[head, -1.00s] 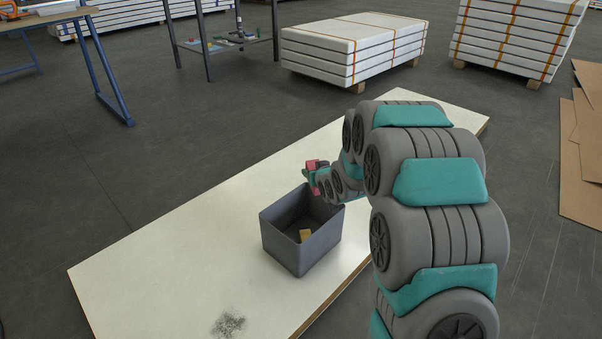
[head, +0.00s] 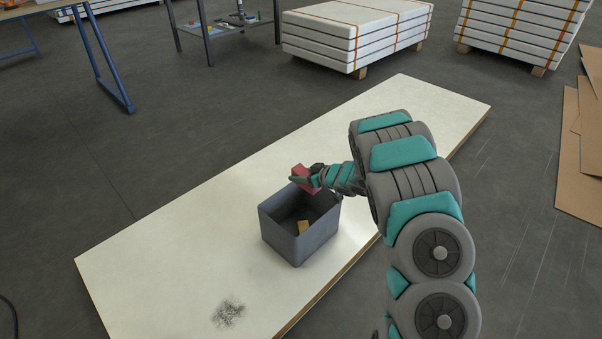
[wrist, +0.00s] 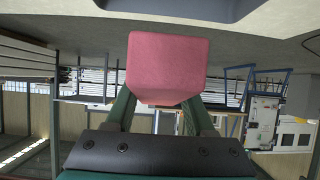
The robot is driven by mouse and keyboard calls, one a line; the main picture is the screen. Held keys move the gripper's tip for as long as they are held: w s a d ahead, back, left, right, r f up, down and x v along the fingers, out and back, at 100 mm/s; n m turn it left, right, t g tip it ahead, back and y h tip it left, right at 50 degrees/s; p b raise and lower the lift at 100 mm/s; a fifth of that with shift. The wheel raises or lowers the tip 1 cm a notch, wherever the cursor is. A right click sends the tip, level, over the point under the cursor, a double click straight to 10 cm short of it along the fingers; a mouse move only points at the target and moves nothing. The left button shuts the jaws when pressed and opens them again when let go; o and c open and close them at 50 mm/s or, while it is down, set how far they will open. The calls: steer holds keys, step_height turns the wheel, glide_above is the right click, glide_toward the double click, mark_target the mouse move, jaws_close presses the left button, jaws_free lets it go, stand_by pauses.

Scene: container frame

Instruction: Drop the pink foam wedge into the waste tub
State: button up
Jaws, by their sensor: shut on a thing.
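The pink foam wedge (head: 303,176) is held in my gripper (head: 308,180), above the back rim of the waste tub. In the wrist view the wedge (wrist: 168,66) sits between my two green fingers, which are shut on it. The waste tub (head: 297,245) is a grey, open-topped box standing on a pale board. A small yellowish piece (head: 302,227) lies inside it. A strip of the grey tub (wrist: 180,8) seems to show at the top of the wrist view. My arm reaches in from the right.
Stacked white panels (head: 355,38) stand at the back, a blue-legged table (head: 100,60) at the back left. Brown sheets (head: 575,150) lie at the right.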

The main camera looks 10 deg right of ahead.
mark_target(316, 191)
steer(key=shift+f+b, duration=2.7)
steer(key=shift+f, duration=0.1)
steer(key=o, duration=1.4)
steer(key=shift+d+r, duration=0.1)
steer(key=v, duration=0.7)
steer(key=shift+s+d+p, duration=0.15)
steer(key=shift+s+p, duration=0.15)
steer(key=shift+p, duration=0.05)
steer(key=shift+r, duration=0.1)
